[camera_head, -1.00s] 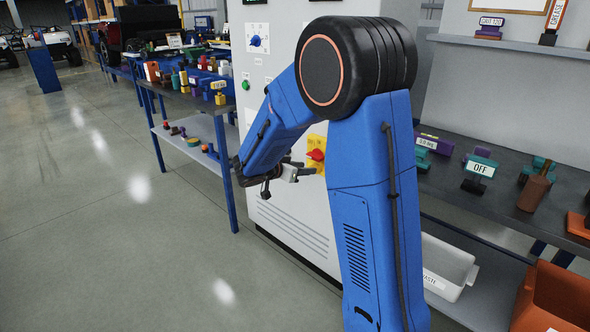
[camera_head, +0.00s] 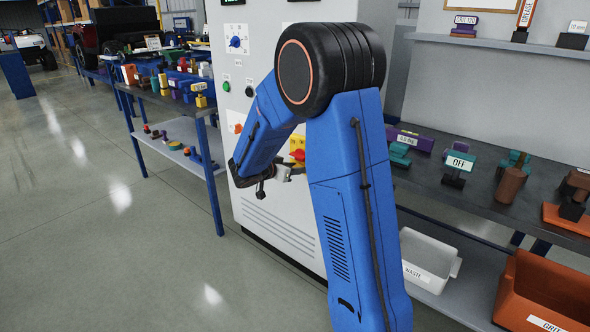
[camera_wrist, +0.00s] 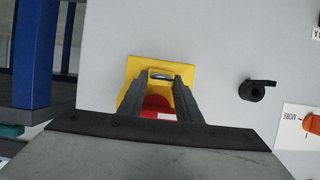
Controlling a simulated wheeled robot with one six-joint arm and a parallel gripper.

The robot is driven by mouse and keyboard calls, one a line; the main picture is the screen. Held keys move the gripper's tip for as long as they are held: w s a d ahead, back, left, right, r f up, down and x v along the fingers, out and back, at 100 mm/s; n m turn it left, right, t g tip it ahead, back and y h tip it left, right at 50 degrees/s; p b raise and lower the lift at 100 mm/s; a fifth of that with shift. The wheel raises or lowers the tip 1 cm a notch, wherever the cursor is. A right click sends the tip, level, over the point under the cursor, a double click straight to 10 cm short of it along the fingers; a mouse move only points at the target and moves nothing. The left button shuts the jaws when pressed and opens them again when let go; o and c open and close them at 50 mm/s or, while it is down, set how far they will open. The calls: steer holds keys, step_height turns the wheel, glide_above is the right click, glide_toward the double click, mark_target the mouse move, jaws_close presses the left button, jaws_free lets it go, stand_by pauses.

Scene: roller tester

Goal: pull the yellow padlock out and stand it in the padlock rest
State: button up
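A yellow switch plate (camera_wrist: 160,65) is on the pale cabinet face, with a red part (camera_wrist: 157,106) bearing a white patch. It also shows in the head view (camera_head: 298,143), partly behind my arm. A small grey metal loop (camera_wrist: 161,73) shows between my fingertips and looks like a shackle. I cannot tell a yellow padlock body apart from the yellow plate. My gripper (camera_wrist: 162,80) points at the plate, with its two dark fingers apart on either side of the loop and red part. Contact cannot be seen. I cannot identify the padlock rest.
A dark bench (camera_head: 430,180) on the right holds an OFF sign (camera_head: 459,163) and several tools. A white waste bin (camera_head: 428,260) and an orange bin (camera_head: 545,290) sit below. A black knob (camera_wrist: 255,91) projects from the cabinet. Open floor (camera_head: 90,240) lies left.

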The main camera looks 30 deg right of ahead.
jaws_close()
steer(key=shift+s+a, duration=0.2)
steer(key=shift+a, duration=0.4)
steer(key=shift+o, duration=0.9)
jaws_free()
jaws_close()
steer(key=shift+a, duration=0.15)
